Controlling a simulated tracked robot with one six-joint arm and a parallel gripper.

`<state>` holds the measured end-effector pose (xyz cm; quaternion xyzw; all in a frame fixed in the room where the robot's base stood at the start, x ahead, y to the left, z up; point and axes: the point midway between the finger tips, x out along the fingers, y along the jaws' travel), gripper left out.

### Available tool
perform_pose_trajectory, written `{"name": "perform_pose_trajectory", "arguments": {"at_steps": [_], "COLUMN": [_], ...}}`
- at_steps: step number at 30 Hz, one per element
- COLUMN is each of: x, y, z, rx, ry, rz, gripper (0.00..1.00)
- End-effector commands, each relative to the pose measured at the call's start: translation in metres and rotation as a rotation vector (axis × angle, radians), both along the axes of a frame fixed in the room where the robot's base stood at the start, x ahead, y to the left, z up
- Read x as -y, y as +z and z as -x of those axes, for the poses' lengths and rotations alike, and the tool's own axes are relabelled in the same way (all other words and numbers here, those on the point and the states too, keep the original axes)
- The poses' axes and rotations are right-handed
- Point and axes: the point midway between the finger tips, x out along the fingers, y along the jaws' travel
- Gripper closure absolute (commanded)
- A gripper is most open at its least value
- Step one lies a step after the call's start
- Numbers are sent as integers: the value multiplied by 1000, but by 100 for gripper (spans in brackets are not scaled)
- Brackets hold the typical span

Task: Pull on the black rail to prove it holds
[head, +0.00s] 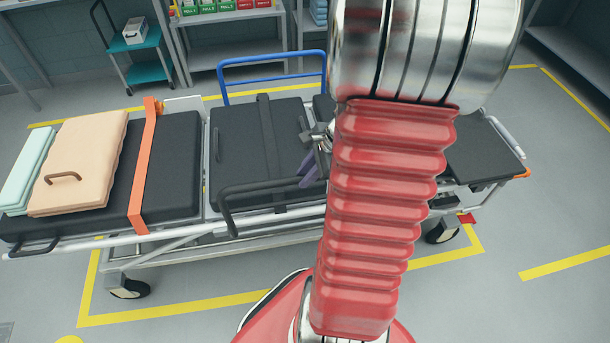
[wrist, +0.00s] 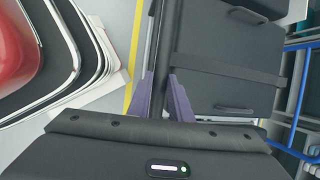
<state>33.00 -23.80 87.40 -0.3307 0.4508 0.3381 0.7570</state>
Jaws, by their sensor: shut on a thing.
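The black rail (head: 262,187) stands up along the near side of the stretcher (head: 165,237). In the wrist view, the rail's dark bar (wrist: 166,45) runs down from the top edge to between my purple fingers. My gripper (wrist: 165,98) is shut on this bar, with one finger on each side. In the head view, my gripper (head: 313,172) shows only in part at the rail's right end. My red arm hides the rest of it and the rail's right end.
A blue rail (head: 270,62) stands on the far side. A beige pad (head: 80,160), a teal pad (head: 27,168) and an orange strap (head: 146,170) are on the left mattress. Shelves and a teal cart (head: 137,42) stand behind. The near floor is clear.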

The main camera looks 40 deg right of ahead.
Motion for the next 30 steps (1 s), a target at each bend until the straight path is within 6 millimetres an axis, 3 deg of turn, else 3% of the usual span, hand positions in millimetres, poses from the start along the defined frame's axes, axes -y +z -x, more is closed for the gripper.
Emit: {"name": "perform_pose_trajectory", "arguments": {"at_steps": [30], "x": [-8], "y": [-2], "z": [11], "rx": [-4], "ry": [0], "rz": [-5], "gripper": [100]}}
